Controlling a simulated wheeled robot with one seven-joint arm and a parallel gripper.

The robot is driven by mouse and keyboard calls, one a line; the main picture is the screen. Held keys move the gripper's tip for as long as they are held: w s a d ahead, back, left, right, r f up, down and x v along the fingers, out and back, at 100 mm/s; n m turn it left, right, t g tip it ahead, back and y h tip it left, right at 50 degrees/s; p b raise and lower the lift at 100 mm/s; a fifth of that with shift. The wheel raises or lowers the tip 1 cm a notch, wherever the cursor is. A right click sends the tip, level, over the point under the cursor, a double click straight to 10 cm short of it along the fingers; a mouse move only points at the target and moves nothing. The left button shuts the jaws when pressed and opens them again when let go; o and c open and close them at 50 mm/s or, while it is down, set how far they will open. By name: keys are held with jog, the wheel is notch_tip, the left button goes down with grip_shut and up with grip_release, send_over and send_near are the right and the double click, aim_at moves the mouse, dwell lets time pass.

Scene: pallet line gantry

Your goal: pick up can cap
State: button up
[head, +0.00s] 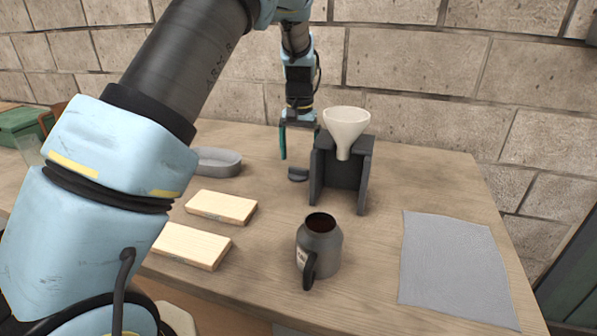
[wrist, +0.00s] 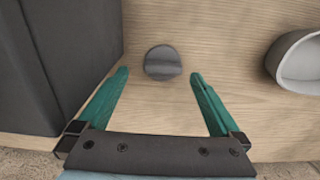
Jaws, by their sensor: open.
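The can cap (head: 298,174) is a small dark grey disc with a raised grip, lying on the wooden table just left of the dark stand. In the wrist view the cap (wrist: 163,62) lies just beyond the fingertips, roughly centred between them. My gripper (head: 284,142) points down above the table near the cap; its teal fingers (wrist: 160,74) are open and empty. The can (head: 320,246), a dark grey jug with a handle and an open mouth, stands upright at the front of the table.
The dark stand (head: 365,183) holding a white funnel (head: 346,126) is close beside my gripper. A grey oval dish (head: 217,161) lies to the left, with two wooden blocks (head: 221,207) nearer. A grey cloth (head: 455,262) covers the right. A stone wall (head: 420,80) stands behind.

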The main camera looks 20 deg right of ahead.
aim_at(298, 168)
jog(key=f+p, duration=0.1)
jog(key=f, duration=0.1)
jog(key=f+p, duration=0.1)
jog(key=f, duration=0.2)
jog(key=shift+w+a, duration=0.15)
jog(key=shift+w, duration=0.05)
jog(key=shift+c, duration=0.2)
jog(key=c, duration=1.2)
